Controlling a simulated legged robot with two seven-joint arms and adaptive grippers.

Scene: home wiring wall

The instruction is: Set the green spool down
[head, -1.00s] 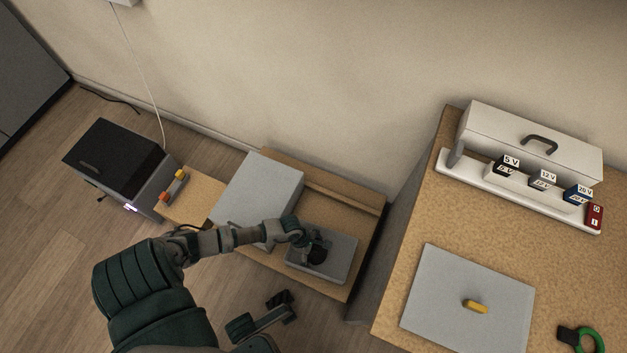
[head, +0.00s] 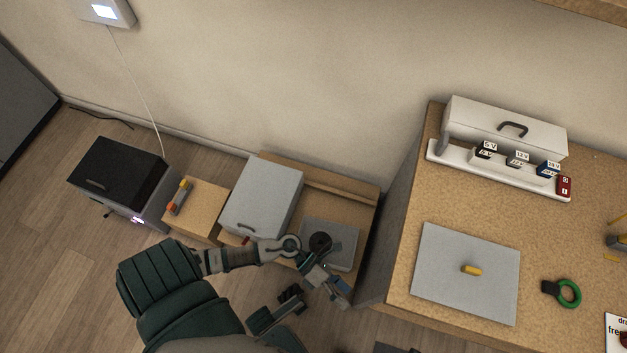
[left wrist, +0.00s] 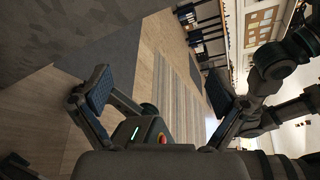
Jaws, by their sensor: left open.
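A green ring with a black block at its left side, seemingly the green spool (head: 568,293), lies on the right of the tan worktop (head: 390,290) in the head view. My left gripper (head: 340,286) is beyond the worktop's left edge, low beside a grey box (head: 345,236), far from the green ring.
A grey plate (head: 440,270) with a yellow piece (head: 471,269) lies left of the green ring. A white case (head: 480,118) and a strip with voltage labels (head: 440,157) stand at the worktop's back. A larger grey box (head: 262,195) and a black-topped unit (head: 118,168) stand lower left.

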